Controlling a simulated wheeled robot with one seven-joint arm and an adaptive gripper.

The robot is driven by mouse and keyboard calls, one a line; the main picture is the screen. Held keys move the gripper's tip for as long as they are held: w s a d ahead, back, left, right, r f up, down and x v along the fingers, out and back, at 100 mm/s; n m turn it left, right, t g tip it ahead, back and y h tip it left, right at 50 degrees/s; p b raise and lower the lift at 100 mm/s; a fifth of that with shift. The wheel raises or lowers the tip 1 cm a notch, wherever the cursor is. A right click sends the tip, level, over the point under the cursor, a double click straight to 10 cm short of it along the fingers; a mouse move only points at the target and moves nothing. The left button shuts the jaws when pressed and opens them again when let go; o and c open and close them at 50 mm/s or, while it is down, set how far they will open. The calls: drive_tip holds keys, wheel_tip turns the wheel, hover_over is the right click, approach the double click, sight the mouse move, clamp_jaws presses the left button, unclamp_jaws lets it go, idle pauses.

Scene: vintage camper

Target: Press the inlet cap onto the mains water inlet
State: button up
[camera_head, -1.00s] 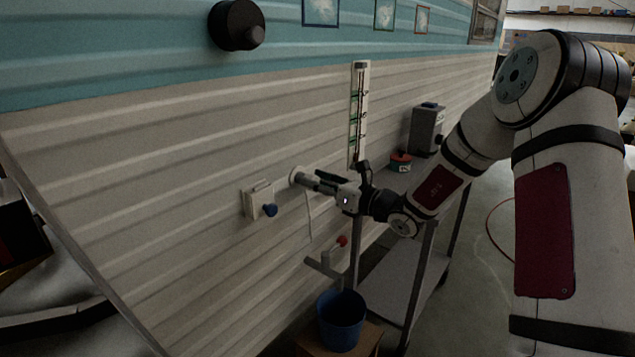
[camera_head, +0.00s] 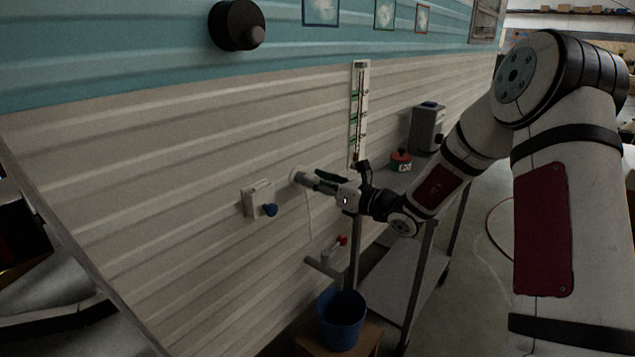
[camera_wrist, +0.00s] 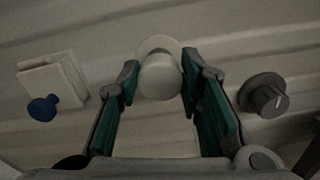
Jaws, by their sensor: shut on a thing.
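My gripper (camera_head: 309,180) is at the beige camper wall, its fingers pointing at it. In the wrist view its two green-lined fingers (camera_wrist: 163,90) are on either side of a pale, rounded cap (camera_wrist: 160,77), and it is shut on this cap. A pale round flange (camera_wrist: 158,44), which looks like the mains water inlet, shows on the wall just behind the cap. The cap hides most of it. I cannot tell whether cap and flange touch. In the head view the pale round end (camera_head: 296,175) at the fingertips meets or nearly meets the wall.
A white box with a blue knob (camera_head: 269,210) is on the wall to the left. A grey dial (camera_wrist: 266,97) is right of the fingers in the wrist view. Below are a red-handled tap (camera_head: 341,241) and a blue bucket (camera_head: 341,322). A metal cart (camera_head: 400,285) stands right.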

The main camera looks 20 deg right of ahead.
drive_tip(key=shift+w+a, duration=0.35)
drive_tip(key=shift+w, duration=0.05)
drive_tip(key=o, duration=1.1)
drive_tip(key=v, duration=1.2)
